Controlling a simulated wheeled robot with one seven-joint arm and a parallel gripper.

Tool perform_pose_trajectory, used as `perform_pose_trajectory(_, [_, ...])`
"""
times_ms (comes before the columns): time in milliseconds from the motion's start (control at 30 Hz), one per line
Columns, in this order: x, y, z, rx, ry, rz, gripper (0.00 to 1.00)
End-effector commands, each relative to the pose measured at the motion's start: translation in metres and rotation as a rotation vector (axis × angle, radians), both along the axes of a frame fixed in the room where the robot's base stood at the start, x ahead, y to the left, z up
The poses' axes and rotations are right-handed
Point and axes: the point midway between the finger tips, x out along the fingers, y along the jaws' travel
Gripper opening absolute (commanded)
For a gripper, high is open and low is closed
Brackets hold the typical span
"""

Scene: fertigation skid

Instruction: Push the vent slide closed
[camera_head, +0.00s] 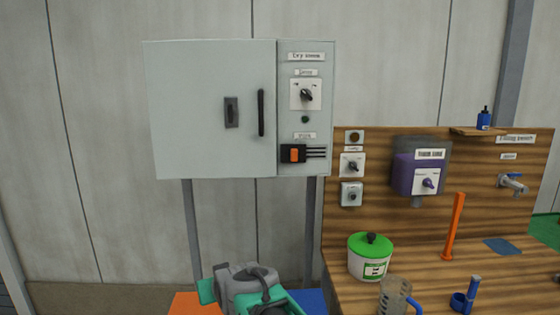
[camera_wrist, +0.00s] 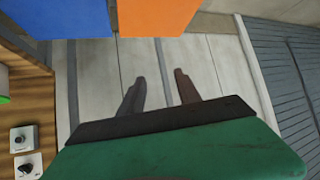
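The vent slide (camera_head: 294,154) is an orange knob on a black plate, low on the right-hand panel of the grey wall cabinet (camera_head: 210,110). It sits at the left end of the plate, and dark slots show open to its right. A small label is above it. My gripper's two dark fingers (camera_wrist: 160,77) stand apart with nothing between them in the wrist view. In the head view my grey and green arm is at the bottom centre, well below the cabinet and apart from the slide; its fingertips cannot be made out there. The slide is not seen in the wrist view.
The panel also carries a rotary switch (camera_head: 306,95) above the slide. To the right, a wooden bench holds a green-lidded pot (camera_head: 370,256), a clear jug (camera_head: 395,297) and an orange upright bar (camera_head: 453,228). The space in front of the cabinet is clear.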

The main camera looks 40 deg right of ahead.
Motion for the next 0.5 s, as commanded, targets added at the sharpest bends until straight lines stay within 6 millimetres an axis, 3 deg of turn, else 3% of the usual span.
perform_pose_trajectory(33, [0.030,-0.050,0.027,-0.039,-0.156,-0.073,0.40])
perform_pose_trajectory(100, [0.057,-0.115,0.076,-0.118,-0.388,-0.158,0.40])
perform_pose_trajectory(200, [0.059,-0.194,0.139,-0.241,-0.668,-0.261,0.40])
perform_pose_trajectory(333, [0.037,-0.252,0.190,-0.367,-0.895,-0.341,0.40])
perform_pose_trajectory(500, [0.031,-0.272,0.213,-0.416,-0.978,-0.363,0.40])
